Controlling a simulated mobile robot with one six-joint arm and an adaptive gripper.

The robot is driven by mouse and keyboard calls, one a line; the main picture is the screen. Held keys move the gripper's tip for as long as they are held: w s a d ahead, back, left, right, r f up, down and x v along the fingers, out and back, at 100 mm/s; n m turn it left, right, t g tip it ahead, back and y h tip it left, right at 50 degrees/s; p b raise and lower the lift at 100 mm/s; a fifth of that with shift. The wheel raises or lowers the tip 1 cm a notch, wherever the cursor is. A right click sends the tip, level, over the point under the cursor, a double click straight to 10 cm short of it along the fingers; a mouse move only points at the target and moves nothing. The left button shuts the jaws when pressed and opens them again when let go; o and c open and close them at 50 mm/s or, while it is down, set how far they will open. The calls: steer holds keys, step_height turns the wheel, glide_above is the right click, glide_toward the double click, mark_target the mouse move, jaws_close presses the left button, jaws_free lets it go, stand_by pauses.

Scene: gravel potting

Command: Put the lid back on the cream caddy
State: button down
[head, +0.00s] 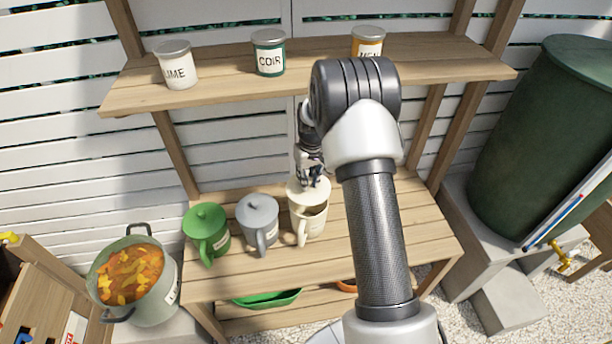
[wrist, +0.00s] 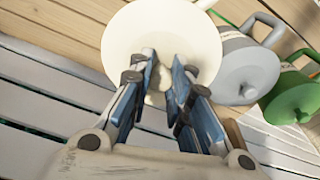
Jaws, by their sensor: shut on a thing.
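The cream caddy (head: 310,228) stands on the lower wooden bench, at the right end of a row of three caddies, its handle toward the front. Its mouth partly shows, brownish inside. The round cream lid (head: 295,189) is over the back part of the mouth, offset from it; whether it touches the rim I cannot tell. My gripper (head: 314,178) comes down from above and is shut on the lid's knob. In the wrist view, the lid (wrist: 190,30) faces the camera and the blue-grey fingers of my gripper (wrist: 161,82) close around its knob.
A grey caddy (head: 257,222) and a green caddy (head: 205,230), both lidded, stand left of the cream one. Tins labelled LIME (head: 178,66), COIR (head: 268,54) and a partly hidden orange one (head: 368,43) stand on the upper shelf (head: 220,75). Bench right of the caddy looks clear.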

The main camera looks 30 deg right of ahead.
steer(key=shift+w+d+f+b, duration=0.15)
steer(key=shift+f+b, duration=0.1)
steer(key=shift+f, duration=0.15)
steer(key=shift+w+d+f+b, duration=0.1)
steer(key=shift+f+b, duration=0.15)
steer(key=shift+f, duration=0.15)
step_height(320, 180, down, 2)
steer(key=shift+a+f+b, duration=0.1)
steer(key=shift+f+b, duration=0.15)
steer(key=shift+b, duration=0.6)
steer(key=shift+f, duration=1.15)
steer(key=shift+s+f, duration=0.15)
steer(key=c, duration=1.4)
jaws_free()
steer(key=shift+o, duration=0.2)
steer(key=o, duration=0.4)
